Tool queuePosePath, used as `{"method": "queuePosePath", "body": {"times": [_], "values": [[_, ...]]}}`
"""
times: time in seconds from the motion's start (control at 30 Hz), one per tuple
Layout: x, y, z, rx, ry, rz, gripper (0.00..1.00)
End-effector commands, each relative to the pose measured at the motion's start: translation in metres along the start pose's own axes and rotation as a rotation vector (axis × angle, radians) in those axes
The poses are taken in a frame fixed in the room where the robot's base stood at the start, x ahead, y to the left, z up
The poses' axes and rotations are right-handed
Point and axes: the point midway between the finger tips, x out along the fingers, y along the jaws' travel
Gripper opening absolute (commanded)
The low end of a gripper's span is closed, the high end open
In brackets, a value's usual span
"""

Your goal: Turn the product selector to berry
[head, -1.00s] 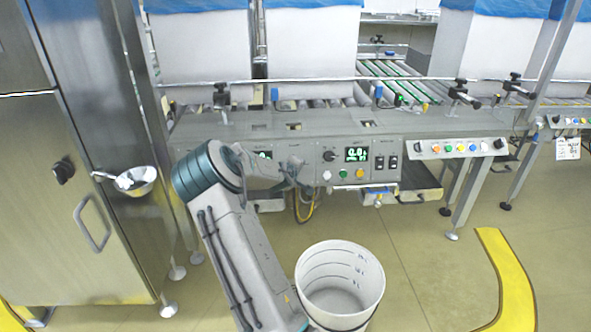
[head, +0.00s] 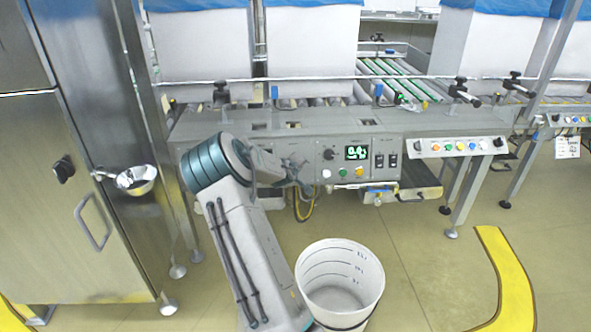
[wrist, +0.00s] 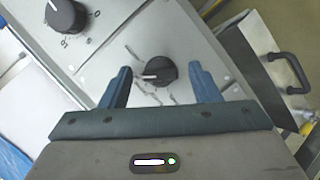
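In the wrist view a black knob (wrist: 159,72) sits on the grey control panel (wrist: 118,50). Its white pointer mark points left in the picture; the marks around it are too small to read. My gripper (wrist: 160,68) is open, with one blue finger on each side of the knob and visible gaps. In the head view my gripper (head: 303,174) is at the front panel and hides part of it. A larger black knob (wrist: 67,14) with numbers around it is at the upper left of the wrist view. I cannot read a berry label.
The head view shows a black knob (head: 329,154), a green display (head: 357,153), push buttons (head: 343,171) and black switches (head: 386,160) on the panel. A steel cabinet (head: 75,220) is at the left.

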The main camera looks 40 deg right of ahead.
Motion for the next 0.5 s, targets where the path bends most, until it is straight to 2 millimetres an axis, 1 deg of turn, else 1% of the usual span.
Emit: {"method": "queuePosePath", "body": {"times": [0.17,0.27,0.37,0.47,0.5], "values": [[-0.001,0.0,0.0,0.0,0.0,0.0,0.56],[-0.005,0.001,-0.001,-0.001,0.001,0.0,0.56],[-0.017,0.001,-0.002,-0.001,0.001,0.0,0.56],[-0.035,0.002,-0.003,-0.001,0.002,-0.001,0.56],[-0.044,0.002,-0.003,-0.002,0.003,-0.001,0.56]]}}
